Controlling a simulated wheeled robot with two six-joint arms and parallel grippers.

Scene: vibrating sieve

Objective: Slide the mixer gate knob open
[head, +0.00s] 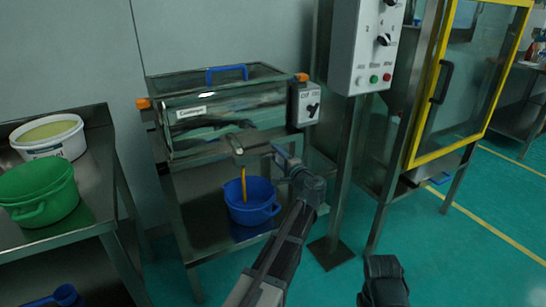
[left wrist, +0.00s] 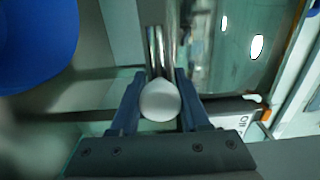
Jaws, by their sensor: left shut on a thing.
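The mixer (head: 225,115) is a steel box on a steel frame, with a blue-handled lid and a spout (head: 238,145) low on its front. The pale, round gate knob (left wrist: 160,100) shows in the left wrist view, at the end of two thin metal rods. My left gripper (head: 280,155) is just right of the spout in the head view, where the knob is hidden. In the left wrist view its blue fingers (left wrist: 160,110) are shut on the knob, one on each side.
An orange-yellow stream (head: 243,185) runs from the spout into a blue bucket (head: 250,205) on the shelf below. A control box (head: 365,50) on a post stands to the right. A side table (head: 95,150) with green and white tubs is at the left.

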